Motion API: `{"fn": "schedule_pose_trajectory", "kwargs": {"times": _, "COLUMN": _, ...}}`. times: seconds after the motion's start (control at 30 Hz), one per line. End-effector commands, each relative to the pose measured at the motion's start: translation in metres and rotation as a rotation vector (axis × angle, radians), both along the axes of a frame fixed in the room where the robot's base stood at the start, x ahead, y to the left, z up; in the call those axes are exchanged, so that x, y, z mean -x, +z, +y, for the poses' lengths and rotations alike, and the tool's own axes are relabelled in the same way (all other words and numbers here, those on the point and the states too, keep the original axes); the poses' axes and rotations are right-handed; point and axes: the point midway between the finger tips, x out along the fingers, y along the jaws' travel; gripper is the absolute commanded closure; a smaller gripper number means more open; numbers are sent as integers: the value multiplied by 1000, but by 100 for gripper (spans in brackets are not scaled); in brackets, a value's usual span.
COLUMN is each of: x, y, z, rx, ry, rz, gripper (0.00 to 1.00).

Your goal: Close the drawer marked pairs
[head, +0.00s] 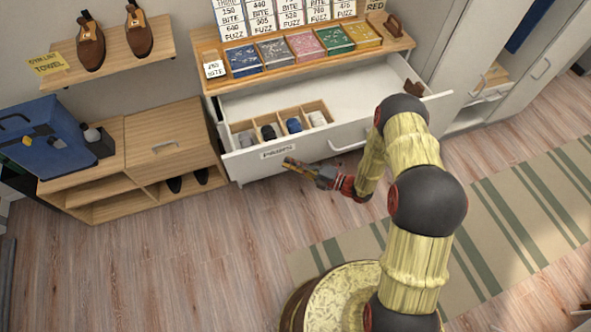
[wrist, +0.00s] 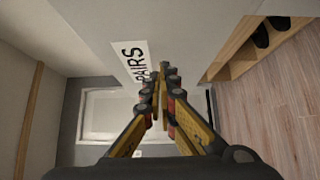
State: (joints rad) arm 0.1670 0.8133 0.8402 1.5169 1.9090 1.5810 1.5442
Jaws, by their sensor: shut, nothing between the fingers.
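The drawer marked pairs (head: 345,148) is pulled out of the white dresser in the head view. Its front carries a white label (head: 278,152), which reads "PAIRS" in the wrist view (wrist: 133,66). Inside, a wooden divider (head: 255,123) holds several rolled socks, and a brown item lies at the right end. My gripper (head: 288,162) is shut and empty, just in front of the drawer front near the label. In the wrist view its fingertips (wrist: 165,72) are together beside the label. I cannot tell whether they touch the front.
Several coloured boxes (head: 305,45) stand on the dresser top above the drawer. A wooden cabinet (head: 172,140) with shoes below stands to the left. A white wardrobe (head: 535,70) stands to the right. The floor in front is clear, with a striped rug (head: 500,215).

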Motion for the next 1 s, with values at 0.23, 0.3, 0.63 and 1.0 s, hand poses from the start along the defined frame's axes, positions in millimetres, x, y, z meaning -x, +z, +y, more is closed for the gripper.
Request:
{"fn": "schedule_pose_trajectory", "kwargs": {"times": 0.23, "x": -3, "y": 0, "z": 1, "rx": 0, "ry": 0, "rz": -1, "gripper": 100}}
{"fn": "schedule_pose_trajectory", "kwargs": {"times": 0.3, "x": -3, "y": 0, "z": 1, "rx": 0, "ry": 0, "rz": -1, "gripper": 100}}
{"fn": "schedule_pose_trajectory", "kwargs": {"times": 0.63, "x": -15, "y": 0, "z": 4, "rx": 1, "ry": 1, "rz": -3, "gripper": 100}}
{"fn": "schedule_pose_trajectory", "kwargs": {"times": 1.0, "x": -92, "y": -2, "z": 27, "rx": 1, "ry": 2, "rz": -6, "gripper": 100}}
